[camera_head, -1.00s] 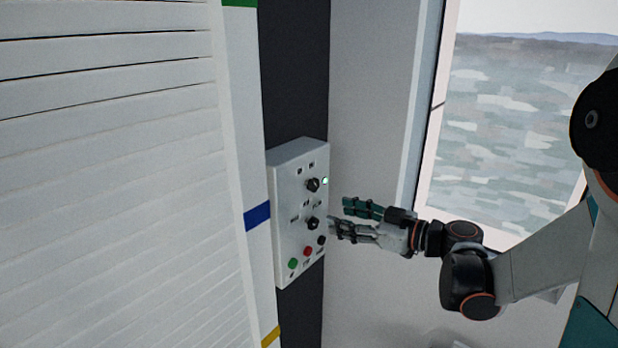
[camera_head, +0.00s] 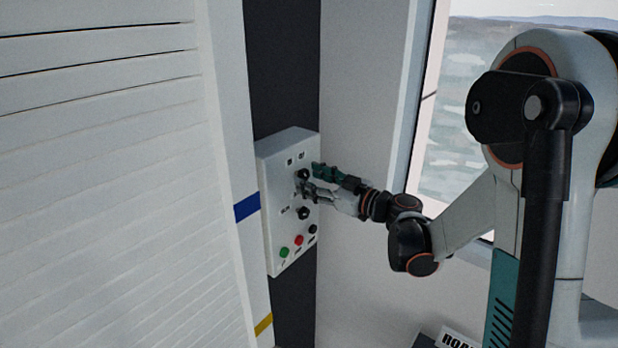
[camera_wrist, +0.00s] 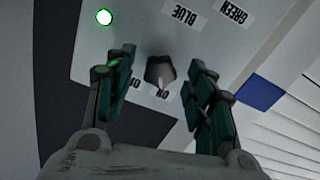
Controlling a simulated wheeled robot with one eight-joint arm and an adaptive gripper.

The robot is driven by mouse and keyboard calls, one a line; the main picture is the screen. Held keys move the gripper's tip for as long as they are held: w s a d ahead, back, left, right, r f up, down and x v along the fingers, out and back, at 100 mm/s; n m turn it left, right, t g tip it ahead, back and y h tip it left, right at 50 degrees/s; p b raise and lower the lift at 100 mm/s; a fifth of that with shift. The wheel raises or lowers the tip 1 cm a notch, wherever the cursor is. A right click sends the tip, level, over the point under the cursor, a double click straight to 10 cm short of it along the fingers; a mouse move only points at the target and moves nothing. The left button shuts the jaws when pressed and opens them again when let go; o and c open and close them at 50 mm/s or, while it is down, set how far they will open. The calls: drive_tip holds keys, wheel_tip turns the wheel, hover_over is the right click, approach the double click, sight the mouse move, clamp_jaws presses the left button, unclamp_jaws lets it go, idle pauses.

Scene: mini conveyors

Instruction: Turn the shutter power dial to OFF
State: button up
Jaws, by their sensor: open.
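The upper black dial (camera_head: 303,174) is on a white control box (camera_head: 282,150). In the wrist view the dial (camera_wrist: 160,70) has ON/OFF labels beside it, upside down, and its pointer is directed down in the picture, toward the label that seems to read ON. My gripper (camera_head: 310,178) is at the box face, around this dial. In the wrist view my gripper (camera_wrist: 162,57) is open, one finger on each side of the dial with gaps visible. Whether the fingertips touch the box cannot be told. A lit green lamp (camera_wrist: 103,17) shows beside the dial.
A lower black dial (camera_head: 303,213) sits below, with BLUE (camera_wrist: 180,14) and GREEN (camera_wrist: 232,11) labels. Green (camera_head: 285,252), red (camera_head: 299,240) and black (camera_head: 312,229) buttons are at the box bottom. A white slatted shutter (camera_head: 100,200) is left; a window is right.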

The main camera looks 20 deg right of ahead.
drive_tip(key=shift+w+a, duration=0.45)
drive_tip(key=shift+w, duration=0.1)
drive_tip(key=c, duration=1.1)
drive_tip(key=shift+m, duration=0.3)
drive_tip(key=shift+f+m+b, duration=0.15)
drive_tip(key=shift+m+b, duration=0.9)
drive_tip(key=shift+m, duration=0.15)
drive_tip(key=m+b, duration=0.1)
drive_tip(key=m, duration=0.1)
drive_tip(key=shift+m, duration=0.4)
drive_tip(key=m+b, duration=0.2)
drive_tip(key=m, duration=0.3)
drive_tip(key=shift+a+m+b, duration=0.1)
drive_tip(key=shift+m+b, duration=0.25)
drive_tip(key=shift+m, duration=0.05)
drive_tip(key=shift+r+m, duration=0.2)
drive_tip(key=shift+m, duration=0.1)
